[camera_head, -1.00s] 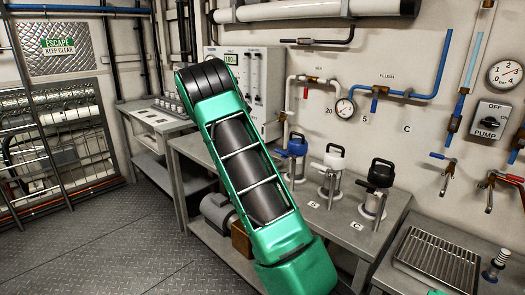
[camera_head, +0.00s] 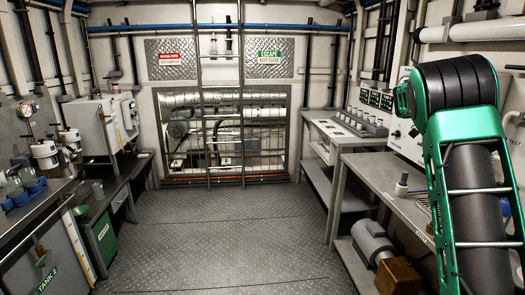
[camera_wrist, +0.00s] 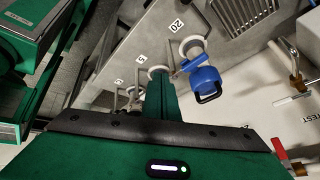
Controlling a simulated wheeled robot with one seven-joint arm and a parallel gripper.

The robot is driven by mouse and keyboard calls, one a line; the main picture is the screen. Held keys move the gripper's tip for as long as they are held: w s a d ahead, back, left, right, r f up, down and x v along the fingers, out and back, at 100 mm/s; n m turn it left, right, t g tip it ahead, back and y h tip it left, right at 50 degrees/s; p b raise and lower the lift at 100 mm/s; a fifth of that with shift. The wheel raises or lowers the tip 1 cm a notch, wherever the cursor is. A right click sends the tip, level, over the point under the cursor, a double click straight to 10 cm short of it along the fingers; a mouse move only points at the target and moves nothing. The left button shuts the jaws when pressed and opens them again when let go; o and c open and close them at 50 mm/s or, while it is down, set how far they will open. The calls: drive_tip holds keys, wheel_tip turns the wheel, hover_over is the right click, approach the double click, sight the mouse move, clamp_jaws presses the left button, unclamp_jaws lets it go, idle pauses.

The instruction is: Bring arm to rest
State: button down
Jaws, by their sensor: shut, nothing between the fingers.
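My green and black arm rises at the right of the head view, its black ribbed joint at the top and its lower part cut off by the frame. The head view does not show my gripper. In the wrist view my gripper (camera_wrist: 161,95) is shut and empty, its green fingers pointing away from the dark bar at the bottom. I cannot tell the gap between fingers and bench.
The right bench (camera_head: 385,175) stands beside my arm, with a motor (camera_head: 371,240) and a brown box (camera_head: 398,276) below. A ladder (camera_head: 222,100) stands at the far wall. The left bench (camera_head: 70,215) holds several containers. The plated floor (camera_head: 225,240) between is clear.

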drive_tip(key=s+a+f+n+t+y, duration=0.1)
drive_tip(key=s+a+f+n, duration=0.2)
drive_tip(key=s+a+n, duration=0.4)
drive_tip(key=s+a+f+n+t+y, duration=0.1)
drive_tip(key=s+a+f+n+y, duration=0.1)
drive_tip(key=s+a+n, duration=0.6)
drive_tip(key=s+a+f+n+t+y, duration=0.1)
drive_tip(key=s+a+f+n, duration=0.3)
drive_tip(key=s, duration=1.2)
drive_tip(key=a+n+y, duration=0.1)
drive_tip(key=a+n, duration=0.2)
drive_tip(key=a, duration=0.2)
drive_tip(key=shift+s+a+f+n+t, duration=0.2)
drive_tip(key=shift+a+f+n+t, duration=0.1)
drive_tip(key=shift+f, duration=0.05)
drive_tip(key=shift+w, duration=0.1)
drive_tip(key=shift+w+d+f, duration=0.1)
drive_tip(key=shift+w+f, duration=0.15)
drive_tip(key=shift+w, duration=0.25)
